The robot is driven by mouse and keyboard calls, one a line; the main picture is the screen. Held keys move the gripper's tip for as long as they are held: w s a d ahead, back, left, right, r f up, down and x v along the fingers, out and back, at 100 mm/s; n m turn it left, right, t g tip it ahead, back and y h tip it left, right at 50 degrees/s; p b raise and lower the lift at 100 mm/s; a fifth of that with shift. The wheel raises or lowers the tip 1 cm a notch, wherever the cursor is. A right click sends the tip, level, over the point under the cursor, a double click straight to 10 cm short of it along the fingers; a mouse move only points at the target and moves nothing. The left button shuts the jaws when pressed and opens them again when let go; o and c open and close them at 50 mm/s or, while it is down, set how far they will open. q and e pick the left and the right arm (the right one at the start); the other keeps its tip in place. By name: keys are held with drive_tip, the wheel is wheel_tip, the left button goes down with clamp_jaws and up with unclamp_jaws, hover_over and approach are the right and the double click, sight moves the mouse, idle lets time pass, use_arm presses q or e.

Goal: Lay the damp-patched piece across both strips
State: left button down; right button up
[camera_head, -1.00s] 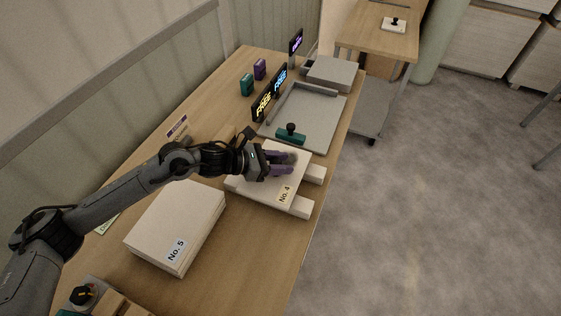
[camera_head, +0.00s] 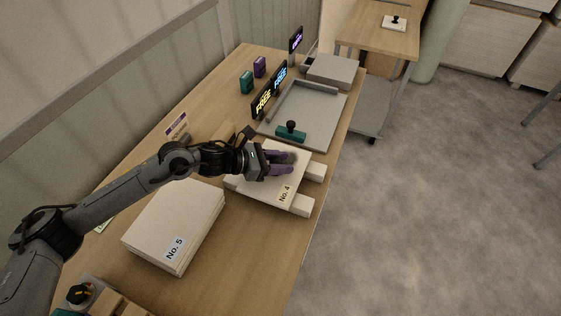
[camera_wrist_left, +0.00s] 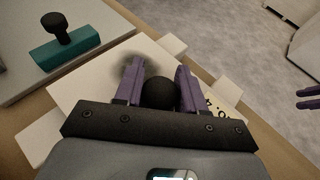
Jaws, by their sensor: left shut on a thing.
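A flat cream piece labelled No. 4 (camera_head: 262,188) lies over two pale strips, the far one (camera_head: 316,172) and the near one (camera_head: 302,205). Their ends stick out from under it; whether it touches both I cannot tell. A dark damp patch (camera_head: 291,157) marks its far side, and shows beside a finger in the left wrist view (camera_wrist_left: 132,66). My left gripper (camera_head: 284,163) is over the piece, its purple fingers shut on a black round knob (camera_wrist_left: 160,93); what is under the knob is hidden. My right gripper (camera_wrist_left: 307,98) shows only as fingertips, apart, at the wrist view's edge.
A stack labelled No. 5 (camera_head: 168,222) stands nearer on the table. A teal block with a black knob (camera_head: 291,134) sits on a grey tray (camera_head: 325,112) beyond the piece. Small lit signs (camera_head: 262,104) stand left of the tray. The table's right edge is close.

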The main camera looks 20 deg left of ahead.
use_arm(q)
drive_tip(key=shift+f, duration=0.1)
drive_tip(key=c, duration=0.6)
unclamp_jaws()
drive_tip(key=shift+s+a, duration=0.1)
